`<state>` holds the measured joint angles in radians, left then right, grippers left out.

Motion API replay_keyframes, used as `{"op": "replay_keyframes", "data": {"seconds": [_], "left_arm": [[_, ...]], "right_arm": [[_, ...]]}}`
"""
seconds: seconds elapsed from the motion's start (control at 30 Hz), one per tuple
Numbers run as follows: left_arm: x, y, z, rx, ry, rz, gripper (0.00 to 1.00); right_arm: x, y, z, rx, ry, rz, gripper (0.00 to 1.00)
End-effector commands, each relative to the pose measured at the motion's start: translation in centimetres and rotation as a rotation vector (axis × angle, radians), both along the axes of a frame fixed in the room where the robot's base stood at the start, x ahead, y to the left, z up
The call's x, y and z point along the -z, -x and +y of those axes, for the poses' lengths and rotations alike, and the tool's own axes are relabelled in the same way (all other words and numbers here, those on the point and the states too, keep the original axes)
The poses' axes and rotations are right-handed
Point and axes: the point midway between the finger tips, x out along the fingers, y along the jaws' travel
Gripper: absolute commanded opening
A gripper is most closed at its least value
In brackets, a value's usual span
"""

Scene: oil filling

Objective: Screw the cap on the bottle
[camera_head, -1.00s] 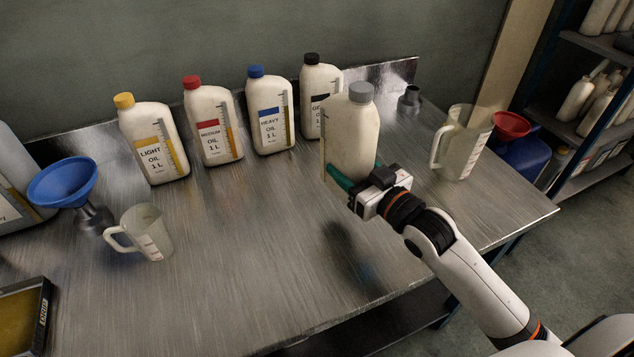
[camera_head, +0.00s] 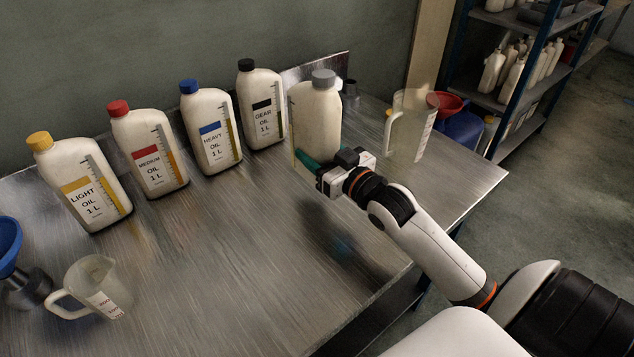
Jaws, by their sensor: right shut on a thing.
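A cream bottle (camera_head: 318,120) with a grey cap (camera_head: 323,78) on its top is held by my right gripper (camera_head: 312,162). The gripper is shut on the lower part of the bottle, its green fingers around the side. The bottle is nearly upright; a dark shadow on the table to its lower right suggests it is above the surface. Whether the cap is tight cannot be told. My left gripper is not in view.
Bottles with yellow (camera_head: 85,182), red (camera_head: 149,150), blue (camera_head: 212,128) and black (camera_head: 262,105) caps stand along the back. A clear jug (camera_head: 408,125) stands right, another jug (camera_head: 92,287) front left, near a blue funnel (camera_head: 8,245). The table (camera_head: 235,255) is bare in the middle.

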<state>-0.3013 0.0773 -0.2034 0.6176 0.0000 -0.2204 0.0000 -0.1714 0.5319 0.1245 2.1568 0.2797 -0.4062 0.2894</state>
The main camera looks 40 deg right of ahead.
Motion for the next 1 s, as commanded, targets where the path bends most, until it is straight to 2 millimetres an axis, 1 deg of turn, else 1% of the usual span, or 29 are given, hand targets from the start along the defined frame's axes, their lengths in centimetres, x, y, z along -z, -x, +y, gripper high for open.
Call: {"op": "replay_keyframes", "data": {"seconds": [0.03, 0.17, 0.57, 0.67, 0.83, 0.9, 1.0], "left_arm": [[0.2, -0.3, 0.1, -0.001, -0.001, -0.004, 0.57], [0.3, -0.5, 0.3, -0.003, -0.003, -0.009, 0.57], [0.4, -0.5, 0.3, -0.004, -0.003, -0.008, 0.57], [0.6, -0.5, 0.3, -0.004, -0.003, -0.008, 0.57], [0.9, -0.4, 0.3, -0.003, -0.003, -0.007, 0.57], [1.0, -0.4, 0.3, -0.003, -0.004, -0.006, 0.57], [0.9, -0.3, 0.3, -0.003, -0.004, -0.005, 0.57]], "right_arm": [[0.9, 0.0, 0.0, 0.000, -0.001, -0.005, 0.00], [2.2, 0.0, 0.0, -0.001, 0.000, -0.007, 0.00], [2.6, 0.0, 0.0, -0.001, 0.001, -0.008, 0.00], [3.6, 0.0, 0.0, -0.001, 0.000, -0.006, 0.00], [5.9, 0.0, 0.0, 0.000, -0.001, -0.006, 0.00], [6.2, 0.0, 0.0, -0.001, 0.000, -0.009, 0.00], [6.2, 0.0, 0.1, -0.002, 0.001, -0.010, 0.00]]}}
